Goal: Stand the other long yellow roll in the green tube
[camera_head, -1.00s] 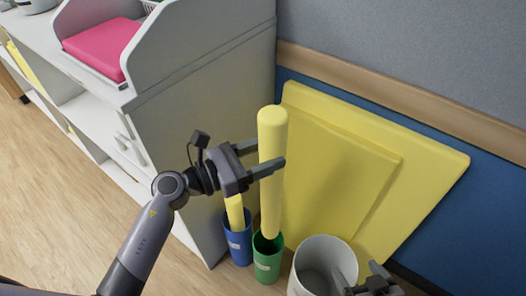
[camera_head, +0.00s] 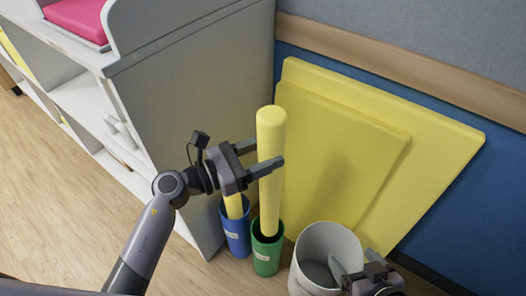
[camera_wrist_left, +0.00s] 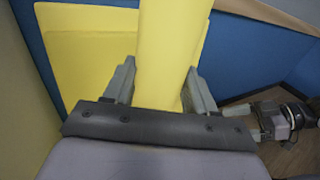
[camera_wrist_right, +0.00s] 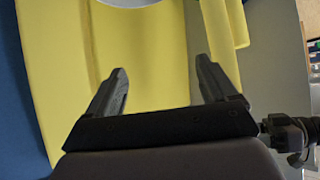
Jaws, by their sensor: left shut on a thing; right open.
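My left gripper (camera_head: 263,156) is shut on a long yellow roll (camera_head: 271,130) and holds it nearly upright. The roll also shows between the fingers in the left wrist view (camera_wrist_left: 165,60). Its lower end appears to be within the mouth of the green tube (camera_head: 266,256); how deep it sits is hidden. Another yellow roll (camera_head: 233,206) stands in the blue tube (camera_head: 236,238) just left of the green one, partly hidden by the left gripper. My right gripper (camera_head: 354,262) is open and empty by the light grey bin; it also shows in the right wrist view (camera_wrist_right: 162,78).
The light grey bin (camera_head: 318,245) stands right of the green tube. Large yellow panels (camera_head: 345,150) lean against the blue wall behind. A grey-white cabinet (camera_head: 190,100) stands close on the left. Wooden floor (camera_head: 60,200) is clear at the left.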

